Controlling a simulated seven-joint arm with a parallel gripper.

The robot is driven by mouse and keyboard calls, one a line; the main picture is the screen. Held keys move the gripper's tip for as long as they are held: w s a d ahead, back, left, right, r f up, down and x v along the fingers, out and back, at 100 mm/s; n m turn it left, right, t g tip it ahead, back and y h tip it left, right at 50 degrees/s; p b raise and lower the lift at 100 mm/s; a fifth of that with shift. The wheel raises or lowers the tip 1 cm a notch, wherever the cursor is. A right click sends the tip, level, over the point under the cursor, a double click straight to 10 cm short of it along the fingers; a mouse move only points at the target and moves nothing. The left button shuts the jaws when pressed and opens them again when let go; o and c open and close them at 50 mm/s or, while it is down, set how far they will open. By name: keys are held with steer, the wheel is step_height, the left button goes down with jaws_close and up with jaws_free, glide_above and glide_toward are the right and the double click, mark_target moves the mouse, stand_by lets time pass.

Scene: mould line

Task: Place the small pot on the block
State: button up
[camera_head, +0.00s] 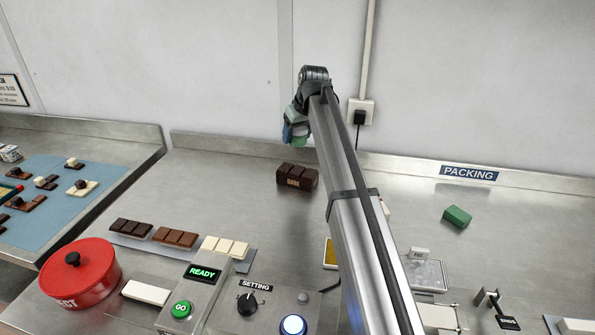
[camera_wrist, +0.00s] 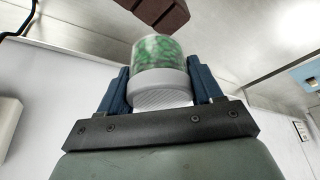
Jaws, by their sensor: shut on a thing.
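My gripper (camera_wrist: 158,78) is shut on a small pot (camera_wrist: 157,52), its blue fingers on either side. The pot is clear with green contents, and its white end faces the palm. In the head view my gripper (camera_head: 292,130) is above the back of the steel bench, and the pot (camera_head: 301,141) shows only as a small greenish patch, partly hidden. A dark brown block (camera_head: 297,178) with a label stands on the bench below the gripper. This block (camera_wrist: 160,12) also shows at the top of the wrist view, beyond the pot and apart from it.
A green block (camera_head: 457,216) lies at the right by the packing sign (camera_head: 468,173). Chocolate bars (camera_head: 175,237), a red pot (camera_head: 78,273) and a control panel (camera_head: 245,305) fill the front. The bench left of the brown block is clear. My arm hides part of the middle.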

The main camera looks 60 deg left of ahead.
mark_target(304, 139)
steer(key=shift+w+a+r, duration=0.15)
steer(key=shift+a, duration=0.3)
steer(key=shift+d+f+n, duration=0.15)
steer(key=shift+f+n, duration=0.15)
steer(key=shift+f, duration=4.75)
steer(key=shift+f, duration=0.1)
steer(key=o, duration=1.1)
steer(key=shift+o, duration=0.2)
steer(key=v, duration=1.2)
